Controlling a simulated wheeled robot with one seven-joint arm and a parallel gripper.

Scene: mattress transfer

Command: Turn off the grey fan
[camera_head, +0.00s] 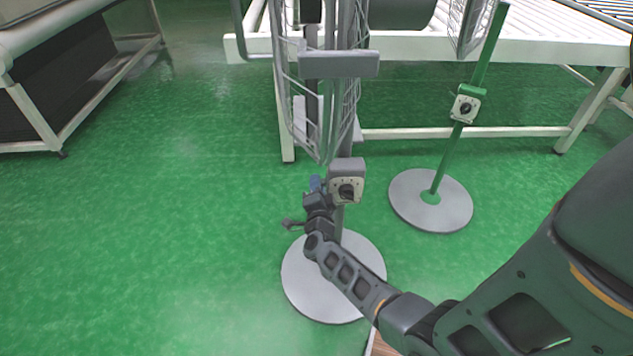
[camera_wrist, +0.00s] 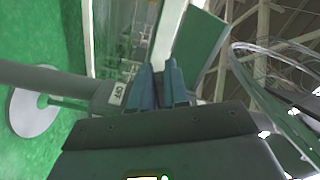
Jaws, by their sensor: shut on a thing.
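The grey fan stands in front of me in the head view: a round pale base (camera_head: 300,290), a grey pole, a wire cage (camera_head: 290,95) and a grey control box (camera_head: 347,167) with a dark knob (camera_head: 347,192). My gripper (camera_head: 316,184) is just left of the control box, at about its height. In the wrist view my gripper's bluish fingers (camera_wrist: 160,86) are close together beside the fan's labelled box (camera_wrist: 117,94). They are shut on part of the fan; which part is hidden. The knob's setting is too small to read.
A green fan with a round base (camera_head: 430,215) and its own control box (camera_head: 466,106) stands to the right. A white-framed roller table (camera_head: 400,45) is behind both fans. A dark bench with a pale frame (camera_head: 60,80) is at upper left. The green floor at left is clear.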

